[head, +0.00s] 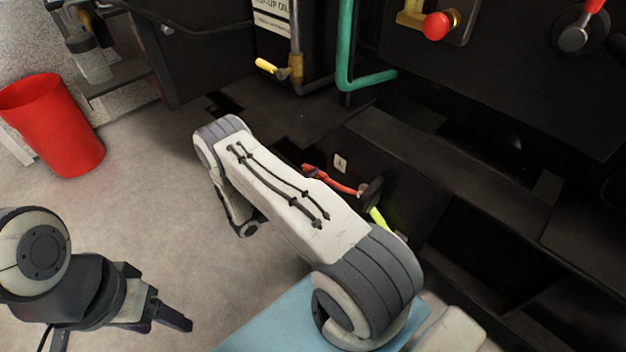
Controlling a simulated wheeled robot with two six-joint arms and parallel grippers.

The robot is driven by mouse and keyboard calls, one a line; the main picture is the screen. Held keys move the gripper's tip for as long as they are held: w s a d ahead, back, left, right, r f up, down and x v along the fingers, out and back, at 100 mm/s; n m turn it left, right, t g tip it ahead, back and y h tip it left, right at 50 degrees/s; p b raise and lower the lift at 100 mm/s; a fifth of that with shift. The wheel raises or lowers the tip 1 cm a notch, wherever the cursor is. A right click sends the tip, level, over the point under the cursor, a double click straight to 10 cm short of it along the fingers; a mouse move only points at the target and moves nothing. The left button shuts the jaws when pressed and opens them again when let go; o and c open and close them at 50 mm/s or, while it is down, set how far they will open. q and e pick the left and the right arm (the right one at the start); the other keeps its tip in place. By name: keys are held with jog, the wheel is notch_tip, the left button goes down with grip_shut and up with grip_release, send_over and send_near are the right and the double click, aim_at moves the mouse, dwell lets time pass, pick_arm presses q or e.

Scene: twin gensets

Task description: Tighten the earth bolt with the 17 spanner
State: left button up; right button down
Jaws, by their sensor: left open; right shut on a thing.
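A red-handled spanner (343,186) shows just beyond my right arm, low on the dark genset frame. Its right end is at a dark round part (372,192), beside a yellow-green cable (378,218). The earth bolt itself is too small and covered to make out, and I cannot tell how the spanner sits on it. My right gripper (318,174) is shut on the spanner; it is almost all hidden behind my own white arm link. My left gripper (172,314) is open and empty above the floor at the lower left, well apart from the spanner.
A small pale label (340,162) is on the frame above the spanner. A red bin (52,125) stands at the far left. A green pipe (346,55), a yellow-handled valve (267,66) and a red knob (437,26) are higher up. The floor between bin and genset is clear.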

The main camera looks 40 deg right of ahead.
jog(key=shift+w+r+m, duration=0.1)
jog(key=shift+r+m, duration=0.3)
jog(key=shift+r, duration=0.2)
notch_tip(320, 180, up, 3)
jog(key=m+p, duration=0.1)
jog(key=p, duration=0.1)
jog(key=shift+w+f+m+p, duration=0.1)
jog(key=shift+f+m+p, duration=0.1)
jog(key=shift+m+p, duration=0.2)
